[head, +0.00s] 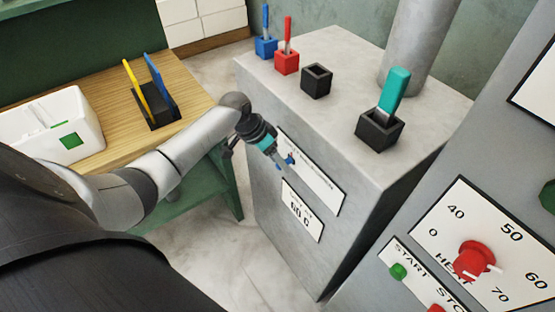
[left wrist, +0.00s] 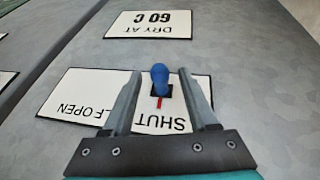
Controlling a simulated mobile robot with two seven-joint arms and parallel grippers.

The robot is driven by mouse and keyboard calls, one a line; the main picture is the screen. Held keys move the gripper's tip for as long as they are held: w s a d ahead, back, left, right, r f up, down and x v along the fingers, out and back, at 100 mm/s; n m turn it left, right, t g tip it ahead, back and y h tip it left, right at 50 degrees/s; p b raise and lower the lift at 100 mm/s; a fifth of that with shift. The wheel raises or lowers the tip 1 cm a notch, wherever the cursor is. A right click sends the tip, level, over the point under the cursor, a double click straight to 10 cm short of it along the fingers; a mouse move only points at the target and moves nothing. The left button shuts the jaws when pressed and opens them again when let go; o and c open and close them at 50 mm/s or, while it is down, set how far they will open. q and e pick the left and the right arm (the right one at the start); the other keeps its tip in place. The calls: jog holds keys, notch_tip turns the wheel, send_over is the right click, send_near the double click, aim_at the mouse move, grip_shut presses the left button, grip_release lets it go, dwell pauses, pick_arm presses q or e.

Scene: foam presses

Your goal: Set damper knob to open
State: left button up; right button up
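The blue damper knob (left wrist: 160,75) stands on a white label plate (left wrist: 88,92) with the upside-down words SHUT and, partly cut off, LF OPEN. A small red mark (left wrist: 159,102) below the knob lies toward SHUT. My left gripper (left wrist: 160,72) is open, one finger on each side of the knob, with gaps showing on both sides. In the head view, my left gripper (head: 282,162) is at the front face of the grey cabinet, by the small blue knob (head: 291,158) and its plate (head: 322,186). My right gripper is not in view.
The cabinet top (head: 335,55) carries holders with blue, red and teal-handled tools. A wooden bench (head: 190,85) is at left; a panel with a red dial (head: 473,260) is at right.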

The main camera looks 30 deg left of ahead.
pick_arm(q)
grip_shut()
dwell(1.2)
